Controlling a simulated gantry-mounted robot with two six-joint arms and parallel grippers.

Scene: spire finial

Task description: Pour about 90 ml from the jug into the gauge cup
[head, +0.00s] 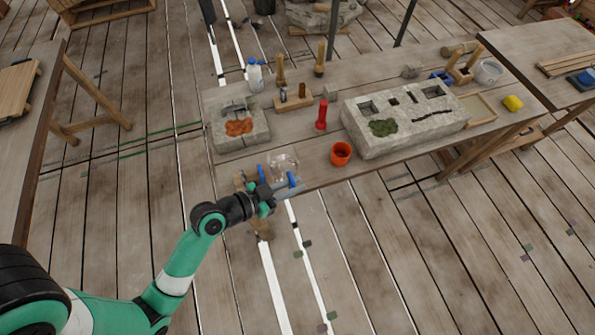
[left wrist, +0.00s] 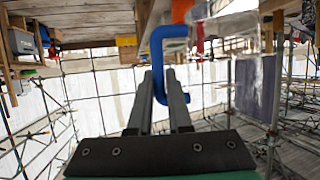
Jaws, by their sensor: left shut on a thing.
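The jug (head: 284,164) is clear with a blue handle, and it is held near the front edge of the workbench in the head view. My left gripper (head: 274,191) is shut on the blue handle. In the left wrist view the handle (left wrist: 158,62) stands between the fingers, with the clear jug body (left wrist: 259,82) to its right. Its contents are too faint to tell. An orange cup (head: 341,154), likely the gauge cup, stands upright on the bench to the right of the jug, apart from it. My right gripper is in neither view.
A large stone block (head: 405,120) lies behind and right of the orange cup. A red cylinder (head: 321,115) stands behind the cup. A smaller stone (head: 238,128) with an orange patch, a bottle (head: 255,76) and wooden-handled tools stand further back. Bare bench top shows around the cup.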

